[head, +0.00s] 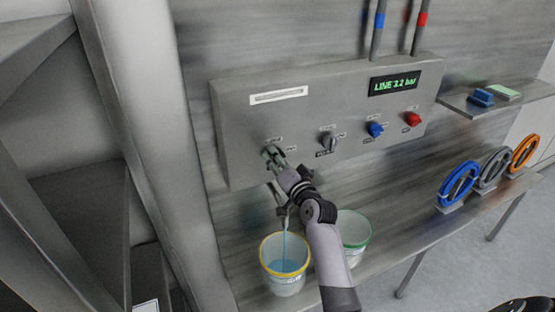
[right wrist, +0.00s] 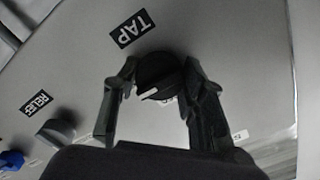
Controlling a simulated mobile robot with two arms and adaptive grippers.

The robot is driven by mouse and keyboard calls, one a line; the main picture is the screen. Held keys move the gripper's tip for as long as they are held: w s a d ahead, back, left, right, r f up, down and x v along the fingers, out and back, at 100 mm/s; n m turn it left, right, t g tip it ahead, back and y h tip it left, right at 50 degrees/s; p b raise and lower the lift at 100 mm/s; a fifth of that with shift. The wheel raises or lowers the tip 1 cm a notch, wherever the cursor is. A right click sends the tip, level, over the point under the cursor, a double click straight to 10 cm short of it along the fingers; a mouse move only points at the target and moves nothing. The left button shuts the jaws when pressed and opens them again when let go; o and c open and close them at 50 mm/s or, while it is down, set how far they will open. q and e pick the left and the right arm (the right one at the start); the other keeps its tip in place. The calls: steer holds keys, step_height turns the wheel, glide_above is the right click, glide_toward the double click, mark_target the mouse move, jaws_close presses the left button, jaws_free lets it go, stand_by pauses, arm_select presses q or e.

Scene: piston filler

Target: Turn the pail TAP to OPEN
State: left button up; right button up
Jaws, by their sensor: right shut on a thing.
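The tap knob (right wrist: 160,76) is dark and round with a pale pointer mark, beside a black label reading TAP (right wrist: 131,28) in the right wrist view. My right gripper (right wrist: 158,82) has its fingers on both sides of the knob, shut on it. In the head view my right gripper (head: 275,158) is at the left end of the grey panel (head: 240,110), and largely hides the knob. A thin blue stream (head: 285,245) runs down into the yellow-rimmed pail (head: 285,285), which holds blue liquid. My left gripper is not in view.
A grey RELIEF knob (head: 328,142), a blue knob (head: 375,130) and a red knob (head: 412,119) sit to the right on the panel. A display (head: 393,85) reads LINE 3.2 bar. A green-rimmed pail (head: 356,230) stands behind my right arm. Coiled hoses (head: 459,184) stand at right.

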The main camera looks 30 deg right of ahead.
steer(key=o, duration=1.2)
steer(key=shift+c, duration=0.2)
steer(key=s, duration=1.2)
steer(key=shift+a, duration=0.35)
